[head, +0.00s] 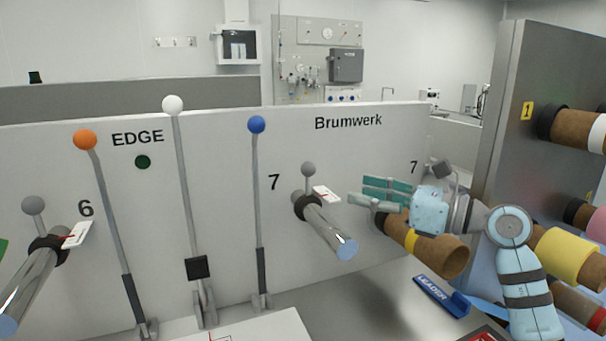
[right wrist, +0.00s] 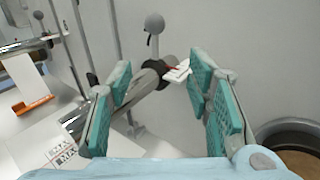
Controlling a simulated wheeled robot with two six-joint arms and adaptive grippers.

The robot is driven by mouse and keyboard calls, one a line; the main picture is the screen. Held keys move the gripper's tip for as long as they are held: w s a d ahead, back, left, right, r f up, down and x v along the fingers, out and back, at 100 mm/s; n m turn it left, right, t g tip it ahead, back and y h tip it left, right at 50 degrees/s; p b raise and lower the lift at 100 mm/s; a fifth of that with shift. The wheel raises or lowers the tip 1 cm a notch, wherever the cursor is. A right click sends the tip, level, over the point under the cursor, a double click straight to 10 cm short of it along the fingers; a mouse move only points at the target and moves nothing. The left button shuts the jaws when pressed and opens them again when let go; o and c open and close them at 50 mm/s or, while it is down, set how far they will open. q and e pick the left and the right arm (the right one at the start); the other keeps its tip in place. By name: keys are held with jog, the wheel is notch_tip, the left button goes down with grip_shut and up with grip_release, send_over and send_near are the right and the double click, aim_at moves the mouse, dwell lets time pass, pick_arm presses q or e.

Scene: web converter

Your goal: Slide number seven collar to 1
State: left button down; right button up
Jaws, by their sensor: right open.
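The number seven collar (head: 301,209) is a black ring around a shiny shaft (head: 330,228), close to the white panel beside the "7" mark. A grey ball knob (head: 308,169) stands above it, and a white tag (head: 326,194) with a red pointer is at its side. My right gripper (head: 370,195) is open, to the right of the tag and apart from it. In the right wrist view the collar (right wrist: 169,70) and its tag (right wrist: 178,73) show beyond and between the open fingers (right wrist: 161,85). My left gripper is not recognisable in view.
Three levers with orange (head: 85,139), white (head: 173,105) and blue (head: 257,124) balls stand left of the shaft. A number six collar (head: 47,249) sits farther left. A brown core (head: 440,254) projects below my right gripper. A blue LEADER piece (head: 441,296) lies lower right.

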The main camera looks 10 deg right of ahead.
aim_at(307, 177)
jog(key=x, duration=0.6)
jog(key=p+x, duration=0.1)
jog(key=x, duration=0.5)
jog(key=shift+s+a+r+p, duration=0.1)
jog(key=shift+a+r+p, duration=0.15)
jog(key=shift+a+p, duration=0.1)
jog(key=shift+a, duration=0.25)
pick_arm(q)
jog(key=shift+s+r, duration=0.4)
jog(key=shift+r, duration=0.45)
pick_arm(e)
jog(key=shift+w, duration=0.2)
grip_shut()
